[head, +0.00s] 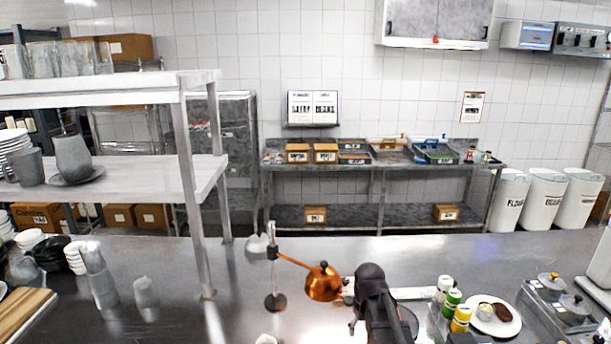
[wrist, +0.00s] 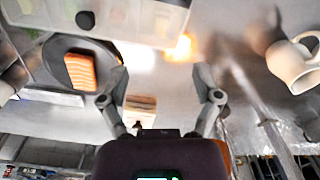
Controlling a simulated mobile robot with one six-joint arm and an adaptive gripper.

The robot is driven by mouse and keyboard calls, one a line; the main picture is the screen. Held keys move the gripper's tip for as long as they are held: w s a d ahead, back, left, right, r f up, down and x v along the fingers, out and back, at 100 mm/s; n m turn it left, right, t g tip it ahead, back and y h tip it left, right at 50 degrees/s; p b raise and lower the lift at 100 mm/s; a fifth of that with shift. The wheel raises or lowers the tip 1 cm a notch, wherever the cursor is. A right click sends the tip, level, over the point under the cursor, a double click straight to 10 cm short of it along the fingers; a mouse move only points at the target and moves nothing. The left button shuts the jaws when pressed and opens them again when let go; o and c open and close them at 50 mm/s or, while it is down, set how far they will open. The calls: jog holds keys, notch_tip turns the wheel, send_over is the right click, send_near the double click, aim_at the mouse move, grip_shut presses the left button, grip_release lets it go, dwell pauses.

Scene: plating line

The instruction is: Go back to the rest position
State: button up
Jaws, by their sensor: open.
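My arm (head: 380,305) rises at the front middle of the steel counter in the head view, just right of the copper lamp. I cannot make out the fingertips there. In the wrist view my gripper (wrist: 158,80) has its two fingers spread wide apart with nothing held between them. A dark round plate (wrist: 57,50) with an orange-pink striped piece of food (wrist: 80,72) lies to the left of the fingers. A white mug (wrist: 292,65) is to the right, apart from the gripper.
The copper heat lamp (head: 322,283) on its stand is close beside my arm. Seasoning bottles (head: 452,302) and a white plate (head: 484,326) with food are to the right. A steel shelf unit (head: 190,135) stands left. The counter behind the lamp (head: 420,258) is clear.

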jog(key=s+f+m+b, duration=0.3)
jog(key=s+f, duration=0.1)
jog(key=s, duration=0.6)
jog(key=shift+f, duration=0.2)
jog(key=shift+s, duration=0.1)
dwell(0.4)
